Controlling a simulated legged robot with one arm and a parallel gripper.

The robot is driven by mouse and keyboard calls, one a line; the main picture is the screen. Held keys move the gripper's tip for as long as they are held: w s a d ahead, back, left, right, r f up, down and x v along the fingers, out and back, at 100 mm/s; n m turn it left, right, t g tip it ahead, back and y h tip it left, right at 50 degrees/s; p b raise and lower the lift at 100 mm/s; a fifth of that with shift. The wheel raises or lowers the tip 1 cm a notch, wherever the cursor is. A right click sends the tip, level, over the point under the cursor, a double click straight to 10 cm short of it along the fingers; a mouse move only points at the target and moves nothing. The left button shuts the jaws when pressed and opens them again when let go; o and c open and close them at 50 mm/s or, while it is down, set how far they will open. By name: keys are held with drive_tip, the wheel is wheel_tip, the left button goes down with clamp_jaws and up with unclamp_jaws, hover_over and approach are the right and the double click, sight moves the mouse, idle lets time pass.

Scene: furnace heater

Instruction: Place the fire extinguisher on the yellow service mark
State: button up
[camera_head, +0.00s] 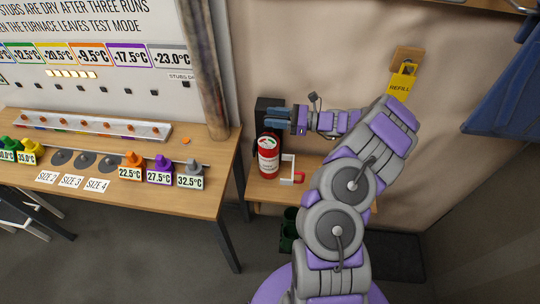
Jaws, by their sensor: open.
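The fire extinguisher (268,160), a red cylinder with a white label, stands upright on a small wooden bench right of the long table. My gripper (270,118), with blue fingers, is open just above and behind the top of the extinguisher. I cannot tell whether the fingers touch it, and its top is hard to make out there. A yellow tag reading REFILL (402,82) hangs on the back wall at the upper right. I see no yellow mark on a floor or bench surface; my arm hides part of the bench.
The small bench (262,188) also holds a white frame with a red part (291,172). A black box (266,104) stands behind the gripper. The long table (130,192) with coloured temperature weights is at left. Green boots (289,225) sit below the bench. A blue cloth (510,85) hangs at right.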

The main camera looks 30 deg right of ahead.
drive_tip(key=shift+a, duration=0.15)
drive_tip(key=c, duration=0.3)
clamp_jaws()
drive_tip(key=shift+r, duration=0.1)
idle(0.9)
